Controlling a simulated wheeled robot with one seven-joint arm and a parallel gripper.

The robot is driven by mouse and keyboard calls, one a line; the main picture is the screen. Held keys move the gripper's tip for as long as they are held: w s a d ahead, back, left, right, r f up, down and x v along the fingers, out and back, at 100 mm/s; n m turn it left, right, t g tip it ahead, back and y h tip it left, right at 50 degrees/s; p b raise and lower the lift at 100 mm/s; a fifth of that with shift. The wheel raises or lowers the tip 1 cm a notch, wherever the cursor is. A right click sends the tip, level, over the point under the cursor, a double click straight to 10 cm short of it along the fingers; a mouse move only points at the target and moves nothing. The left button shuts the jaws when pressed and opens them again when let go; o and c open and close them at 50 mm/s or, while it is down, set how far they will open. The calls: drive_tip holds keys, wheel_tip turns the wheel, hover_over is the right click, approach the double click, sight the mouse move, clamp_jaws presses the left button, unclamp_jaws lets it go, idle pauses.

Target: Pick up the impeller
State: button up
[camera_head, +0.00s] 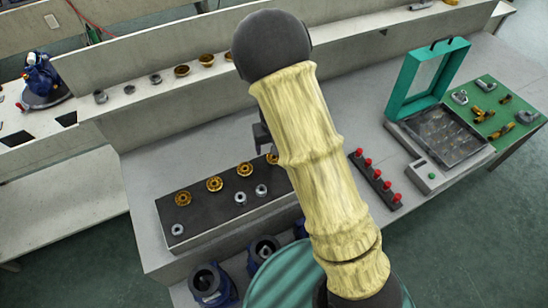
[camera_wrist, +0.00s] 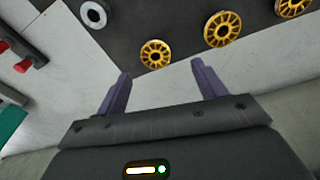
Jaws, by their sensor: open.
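Several golden spoked impellers lie on a dark mat on the bench; one impeller (camera_head: 182,198) is at the mat's left end and others run to the right along its back edge. In the wrist view, the nearest impeller (camera_wrist: 155,54) lies flat near the mat's corner, a little ahead of the gap between my fingers. Another impeller (camera_wrist: 222,29) is to its right, and a third (camera_wrist: 291,6) is cut by the top edge. My gripper (camera_wrist: 162,84) is open and empty, with no finger touching an impeller. In the head view my arm hides most of it.
Silver rings (camera_head: 240,198) share the dark mat (camera_head: 208,222). A strip of red knobs (camera_head: 376,180) and a teal-lidded case (camera_head: 430,75) stand to the right. Blue pump housings (camera_head: 210,284) are below the bench front. Bare bench surface lies left of the mat.

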drive_tip(key=shift+w+f, duration=0.1)
drive_tip(key=shift+f, duration=0.55)
drive_tip(key=shift+f, duration=0.1)
drive_tip(key=f, duration=0.2)
drive_tip(key=f+p, duration=0.1)
drive_tip(key=shift+w+d+f, duration=0.35)
drive_tip(key=shift+w+f, duration=0.05)
drive_tip(key=shift+a+f, duration=0.1)
drive_tip(key=shift+f, duration=0.5)
